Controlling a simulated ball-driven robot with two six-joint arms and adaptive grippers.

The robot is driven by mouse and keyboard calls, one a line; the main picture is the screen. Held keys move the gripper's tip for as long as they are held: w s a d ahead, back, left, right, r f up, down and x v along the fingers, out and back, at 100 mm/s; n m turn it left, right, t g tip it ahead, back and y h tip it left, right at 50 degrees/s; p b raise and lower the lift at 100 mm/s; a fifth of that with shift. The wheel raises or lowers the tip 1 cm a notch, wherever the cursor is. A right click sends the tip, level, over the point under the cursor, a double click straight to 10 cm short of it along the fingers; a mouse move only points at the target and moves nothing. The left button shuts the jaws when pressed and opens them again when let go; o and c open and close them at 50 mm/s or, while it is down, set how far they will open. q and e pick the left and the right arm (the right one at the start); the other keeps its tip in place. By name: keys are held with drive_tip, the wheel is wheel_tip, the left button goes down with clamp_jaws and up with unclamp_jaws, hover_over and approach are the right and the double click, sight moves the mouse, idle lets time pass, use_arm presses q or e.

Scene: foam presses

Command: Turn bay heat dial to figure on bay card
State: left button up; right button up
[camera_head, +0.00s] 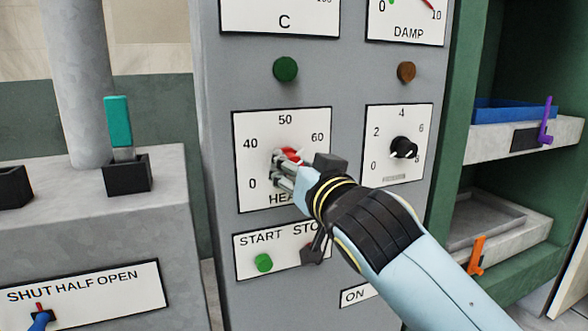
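The heat dial plate (243,125) is white, with the figures 0, 40, 50 and 60 showing around it. The red knob (291,155) of the heat dial shows at the middle of the plate, partly covered by my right gripper (282,170). The gripper's fingers are at the knob, and the arm comes in from the lower right. I cannot tell whether the fingers are closed on the knob. The knob's pointer is hidden. I see no bay card. My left gripper is not in view.
A black dial (403,147) marked 0 to 8 sits right of the heat dial. Below are a green start button (263,262) and a dark stop control (313,250). A teal lever (117,122) stands at left. Shelves with a blue tray (515,109) are at right.

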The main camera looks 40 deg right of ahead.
drive_tip(key=shift+o, duration=1.3)
drive_tip(key=v, duration=1.2)
drive_tip(key=w+d+n+p, duration=0.1)
drive_tip(key=w+n+p, duration=0.1)
drive_tip(key=w+n, duration=0.1)
drive_tip(key=w+d+n+p, duration=0.1)
drive_tip(key=w+n+p, duration=0.2)
drive_tip(key=w, duration=0.2)
drive_tip(key=w+d+n+p, duration=0.1)
drive_tip(key=w+n+p, duration=0.2)
drive_tip(key=w, duration=0.1)
drive_tip(key=shift+w+r+n, duration=0.1)
drive_tip(key=shift+n, duration=0.3)
